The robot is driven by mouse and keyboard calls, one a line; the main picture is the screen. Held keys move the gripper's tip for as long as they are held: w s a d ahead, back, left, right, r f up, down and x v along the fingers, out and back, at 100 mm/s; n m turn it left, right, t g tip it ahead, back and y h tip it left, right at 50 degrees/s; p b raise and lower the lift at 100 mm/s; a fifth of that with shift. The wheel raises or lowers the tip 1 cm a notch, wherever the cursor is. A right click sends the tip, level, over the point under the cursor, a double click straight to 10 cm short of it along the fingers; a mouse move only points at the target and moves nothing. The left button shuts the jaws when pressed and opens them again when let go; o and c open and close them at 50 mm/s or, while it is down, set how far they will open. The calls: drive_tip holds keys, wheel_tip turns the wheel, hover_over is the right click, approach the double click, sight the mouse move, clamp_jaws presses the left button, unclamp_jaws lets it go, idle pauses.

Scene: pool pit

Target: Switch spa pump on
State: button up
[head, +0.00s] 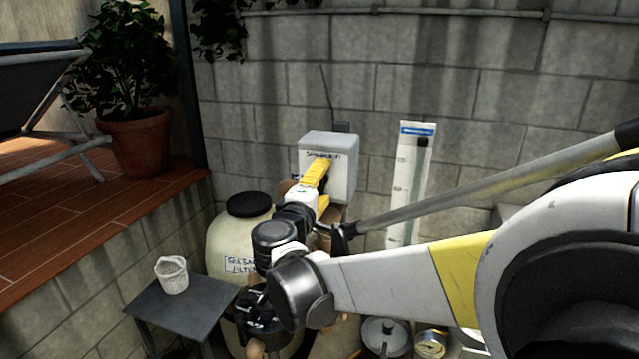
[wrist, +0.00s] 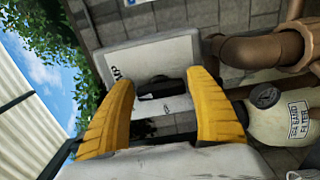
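The grey spa pump switch box (head: 342,144) is mounted on the block wall in the middle of the head view, with partly hidden lettering on it. In the wrist view the box (wrist: 150,56) fills the space beyond my fingers, and a dark switch (wrist: 160,87) shows on it between them. My gripper (head: 325,178) is right in front of the box and hides part of its face in the head view. In the wrist view my gripper (wrist: 162,80) has its two yellow fingers apart, one on each side of the switch. I cannot tell whether either finger touches it, or the switch's position.
A cream sand filter (head: 228,238) stands below and left of the box. Brown pipes (wrist: 262,48) run close beside the box in the wrist view. A small grey table (head: 185,307) holds a white basket (head: 171,276). A white gauge board (head: 408,185) is on the wall to the right.

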drive_tip(key=shift+o, duration=0.6)
drive_tip(key=v, duration=1.2)
drive_tip(key=shift+d, duration=0.1)
